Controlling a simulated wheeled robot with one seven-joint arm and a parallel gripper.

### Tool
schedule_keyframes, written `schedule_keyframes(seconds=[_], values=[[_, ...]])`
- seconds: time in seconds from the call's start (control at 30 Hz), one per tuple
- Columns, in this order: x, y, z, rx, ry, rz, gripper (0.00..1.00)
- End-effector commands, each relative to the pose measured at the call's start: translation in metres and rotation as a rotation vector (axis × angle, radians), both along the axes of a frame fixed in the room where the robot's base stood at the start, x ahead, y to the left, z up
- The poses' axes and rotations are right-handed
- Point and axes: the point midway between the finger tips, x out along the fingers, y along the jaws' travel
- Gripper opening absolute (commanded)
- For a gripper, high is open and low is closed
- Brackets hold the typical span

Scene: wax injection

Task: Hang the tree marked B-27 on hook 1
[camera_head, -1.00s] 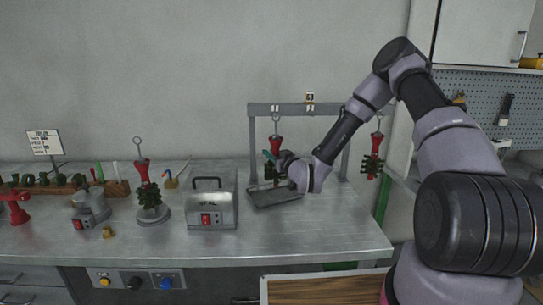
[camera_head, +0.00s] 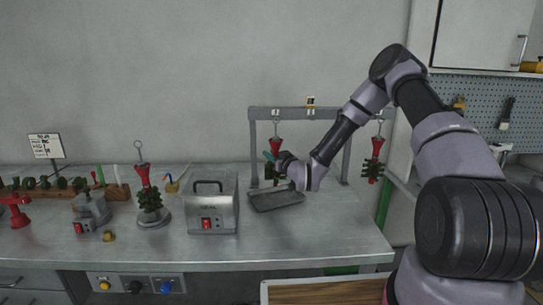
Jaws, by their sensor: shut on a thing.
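A tree with a red cup top and green branches (camera_head: 276,145) is under the left part of the grey hanging rack (camera_head: 252,135), its wire loop up at the crossbar. My gripper (camera_head: 272,162) is shut on this tree at its upper body and partly hides it. I cannot tell whether the loop sits on the hook. A second red and green tree (camera_head: 374,162) hangs at the right end of the rack. A third tree (camera_head: 148,190) stands on a round grey base on the bench. The B-27 mark is not readable on any tree.
A dark metal tray (camera_head: 276,201) lies below the rack. A grey box with a handle and red switch (camera_head: 210,212) stands left of it. A small heater-like device (camera_head: 91,215) and a wooden rack (camera_head: 62,190) are further left. The bench front is clear.

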Motion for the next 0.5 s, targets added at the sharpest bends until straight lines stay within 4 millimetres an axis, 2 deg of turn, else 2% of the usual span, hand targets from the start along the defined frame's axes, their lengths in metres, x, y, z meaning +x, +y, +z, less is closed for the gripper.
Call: schedule_keyframes(seconds=[0.47, 0.5], values=[[0.0002, 0.0001, 0.0005, 0.000, -0.001, 0.000, 0.00], [0.0002, 0.0001, 0.0006, 0.000, -0.001, 0.000, 0.42]])
